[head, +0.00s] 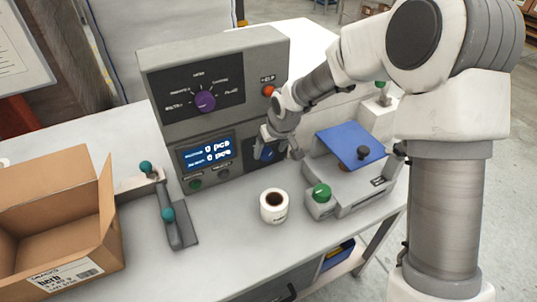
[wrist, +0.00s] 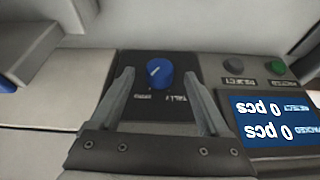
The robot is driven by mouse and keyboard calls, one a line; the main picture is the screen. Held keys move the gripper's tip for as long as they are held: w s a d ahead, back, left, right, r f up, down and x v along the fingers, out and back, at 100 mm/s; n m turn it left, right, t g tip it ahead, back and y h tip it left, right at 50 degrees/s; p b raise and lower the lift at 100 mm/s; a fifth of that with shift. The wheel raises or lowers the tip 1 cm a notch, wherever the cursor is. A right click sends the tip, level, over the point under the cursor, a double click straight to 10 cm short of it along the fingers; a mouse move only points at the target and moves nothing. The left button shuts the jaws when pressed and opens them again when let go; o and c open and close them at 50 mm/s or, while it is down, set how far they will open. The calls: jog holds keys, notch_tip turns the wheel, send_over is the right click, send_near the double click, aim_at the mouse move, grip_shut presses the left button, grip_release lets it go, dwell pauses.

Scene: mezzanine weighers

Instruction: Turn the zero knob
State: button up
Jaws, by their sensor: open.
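A blue knob (wrist: 159,74) with a pale pointer line sits on a dark plate of the grey console. Its small labels are upside down in the wrist view; one looks like TALLY, the other is too blurred to be sure. My gripper (wrist: 159,80) is open, with one finger on each side of the knob in that view. I cannot tell whether the fingertips reach around it or stop short. In the head view my gripper (head: 278,148) is at the console's lower right, and the blue knob (head: 266,153) is partly hidden behind it.
The console also has a purple knob (head: 205,100), a red button (head: 268,90) and a display (head: 207,152). A lever unit (head: 176,220) and open carton (head: 105,220) are left.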

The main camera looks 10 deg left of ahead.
aim_at(268, 155)
jog(key=shift+x, duration=1.5)
grip_shut()
